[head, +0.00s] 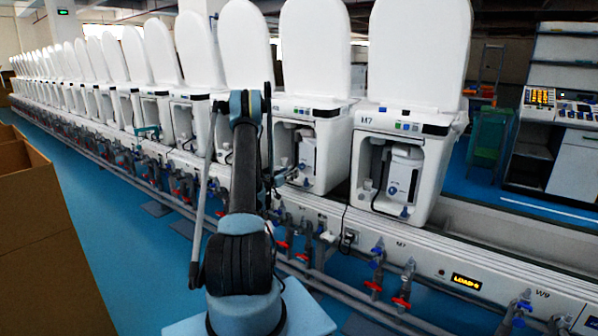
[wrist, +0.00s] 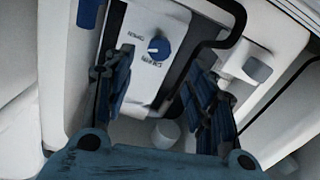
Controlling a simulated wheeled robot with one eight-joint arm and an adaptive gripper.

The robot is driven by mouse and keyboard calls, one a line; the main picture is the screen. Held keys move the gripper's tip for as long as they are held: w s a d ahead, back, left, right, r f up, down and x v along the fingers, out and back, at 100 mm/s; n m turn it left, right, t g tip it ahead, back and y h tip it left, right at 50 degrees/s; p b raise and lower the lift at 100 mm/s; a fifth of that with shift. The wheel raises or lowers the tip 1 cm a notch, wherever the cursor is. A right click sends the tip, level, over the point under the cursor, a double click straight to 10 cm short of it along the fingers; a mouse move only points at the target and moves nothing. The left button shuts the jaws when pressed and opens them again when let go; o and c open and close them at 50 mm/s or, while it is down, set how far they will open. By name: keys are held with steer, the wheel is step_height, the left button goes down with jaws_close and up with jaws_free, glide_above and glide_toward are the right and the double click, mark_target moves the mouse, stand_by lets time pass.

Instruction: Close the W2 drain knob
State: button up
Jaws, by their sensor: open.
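In the wrist view a round blue knob (wrist: 158,47) with a pale pointer mark sits on a white panel with small printed labels. The print is too blurred to read, and no W2 mark shows. My gripper (wrist: 158,88) is open, with one blue finger on each side of the picture. The knob appears beyond the fingers, between their lines, and nothing is held. In the head view my gripper (head: 284,176) is at the open front bay of a middle toilet unit (head: 325,140), partly hidden by my arm. The knob cannot be made out there.
A black hose (wrist: 215,40) bends beside the right finger. A grey-blue cap (wrist: 257,69) and a pale round cap (wrist: 165,133) are close by. In the head view, red-handled valves (head: 402,302) line the rail below. A brown box (head: 45,245) stands left.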

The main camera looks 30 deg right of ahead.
mark_target(301, 167)
steer(key=x, duration=0.9)
steer(key=shift+w+d, duration=0.15)
steer(key=shift+d, duration=0.2)
steer(key=c, duration=1.1)
